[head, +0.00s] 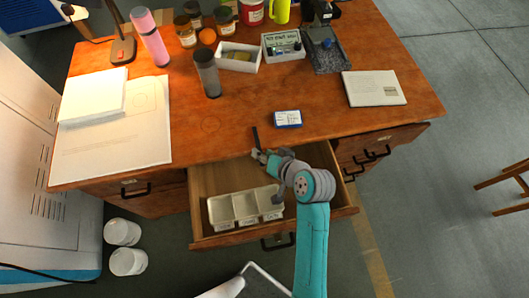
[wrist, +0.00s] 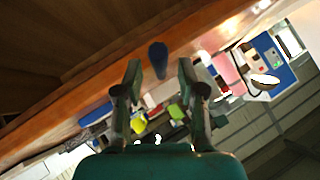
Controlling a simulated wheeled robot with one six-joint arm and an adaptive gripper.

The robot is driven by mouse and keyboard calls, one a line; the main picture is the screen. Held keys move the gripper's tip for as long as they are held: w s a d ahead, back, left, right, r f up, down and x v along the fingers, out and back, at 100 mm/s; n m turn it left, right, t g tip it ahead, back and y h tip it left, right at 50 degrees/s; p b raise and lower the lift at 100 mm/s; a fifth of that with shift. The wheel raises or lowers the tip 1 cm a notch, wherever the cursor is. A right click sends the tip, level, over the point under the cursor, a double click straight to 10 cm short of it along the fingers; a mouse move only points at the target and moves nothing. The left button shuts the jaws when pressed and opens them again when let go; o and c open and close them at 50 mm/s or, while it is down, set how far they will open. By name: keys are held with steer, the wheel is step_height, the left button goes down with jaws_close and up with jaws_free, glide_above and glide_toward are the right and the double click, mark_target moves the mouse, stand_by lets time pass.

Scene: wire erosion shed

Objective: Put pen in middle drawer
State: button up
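A dark pen (head: 255,137) shows as a thin stick over the desktop near its front edge, just beyond my gripper (head: 259,153). In the wrist view, the dark blue pen (wrist: 158,60) shows between the two fingertips of my gripper (wrist: 160,76), with a visible gap on each side. The fingers are apart. I cannot tell whether the pen rests on the desk. The middle drawer (head: 205,178) is pulled out below the desktop, under my gripper. It holds a pale tray (head: 234,206) with compartments along its front; my arm hides the drawer's right part.
On the wooden desk (head: 230,130) are a small blue-and-white box (head: 288,118), a grey cup (head: 206,74), a pink bottle (head: 150,37), a book (head: 374,88) and papers (head: 112,135). A right-hand drawer (head: 368,148) is beside the open one. Two white tubs (head: 125,247) stand on the floor.

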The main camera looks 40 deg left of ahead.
steer(key=shift+d, duration=0.1)
steer(key=v, duration=1)
steer(key=shift+s+d, duration=0.35)
steer(key=shift+d, duration=0.05)
steer(key=s+d+f+m+t+h, duration=0.2)
steer(key=d+t, duration=0.1)
steer(key=d, duration=0.4)
steer(key=s+d+f+m+t+h, duration=0.1)
steer(key=s+d+f+m+t, duration=0.15)
steer(key=d, duration=0.45)
steer(key=s+d+f+m+t+h, duration=0.2)
steer(key=s+d+f+t, duration=0.1)
steer(key=d, duration=0.4)
steer(key=s+d+r+m+t+h, duration=0.1)
steer(key=s+d+r+h, duration=0.2)
steer(key=s+d, duration=0.4)
steer(key=shift+s+d+r+t, duration=0.15)
steer(key=shift+d+r+t, duration=0.15)
steer(key=shift+r, duration=0.25)
steer(key=shift+o, duration=0.6)
steer(key=s+d+r+t+h, duration=0.2)
steer(key=s+r, duration=0.5)
steer(key=shift+d, duration=0.35)
steer(key=shift+s+r, duration=0.1)
